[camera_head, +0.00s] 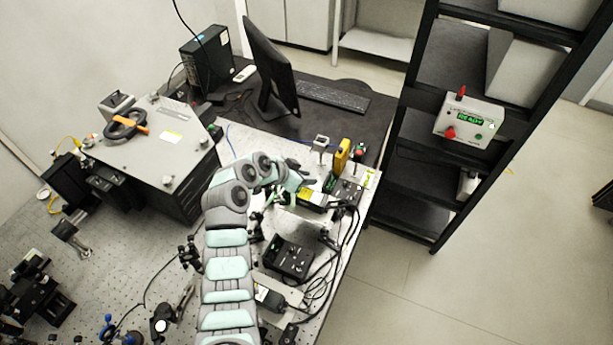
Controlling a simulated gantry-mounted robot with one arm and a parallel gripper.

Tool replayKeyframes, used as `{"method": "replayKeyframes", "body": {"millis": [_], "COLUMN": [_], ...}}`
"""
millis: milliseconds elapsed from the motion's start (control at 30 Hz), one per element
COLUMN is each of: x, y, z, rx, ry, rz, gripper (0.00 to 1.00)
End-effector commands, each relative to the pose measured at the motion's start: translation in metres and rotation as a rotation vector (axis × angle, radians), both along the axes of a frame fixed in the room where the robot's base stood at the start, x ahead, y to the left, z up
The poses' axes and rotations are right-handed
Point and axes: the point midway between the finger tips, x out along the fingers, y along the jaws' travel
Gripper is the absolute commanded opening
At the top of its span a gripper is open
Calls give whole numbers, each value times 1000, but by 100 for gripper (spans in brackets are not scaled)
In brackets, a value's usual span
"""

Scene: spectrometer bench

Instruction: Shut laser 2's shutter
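My gripper (302,181) is at the right part of the optical bench, at the end of my grey and mint arm. It is small and partly hidden by the arm, so its opening is unclear. Just right of and below it is a black laser-like unit with a yellow label (313,199). Whether they touch is unclear. A black box with knobs (288,259) sits nearer on the bench, and another black box with small controls (346,191) stands at the bench's right edge. I cannot read which is laser 2, and no shutter can be made out.
A yellow upright piece (342,155) and a small post-mounted silver block (321,144) stand just beyond the gripper. Loose black cables (330,262) run along the right edge. A large grey-topped box (160,145) stands left. A rack holds a controller reading READY (470,121).

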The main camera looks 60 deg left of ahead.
Motion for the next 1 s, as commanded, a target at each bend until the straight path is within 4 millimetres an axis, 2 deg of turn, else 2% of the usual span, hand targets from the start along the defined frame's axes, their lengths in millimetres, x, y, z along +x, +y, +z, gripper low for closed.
{"method": "replayKeyframes", "body": {"millis": [167, 433, 800, 1000], "x": [0, 0, -1, -3], "y": [0, 0, 0, 1], "z": [0, 0, 0, -6], "rx": [1, 1, 1, 33], "ry": [0, 0, 0, -36], "rz": [1, 1, 1, 4], "gripper": [23, 1, 0, 0]}}
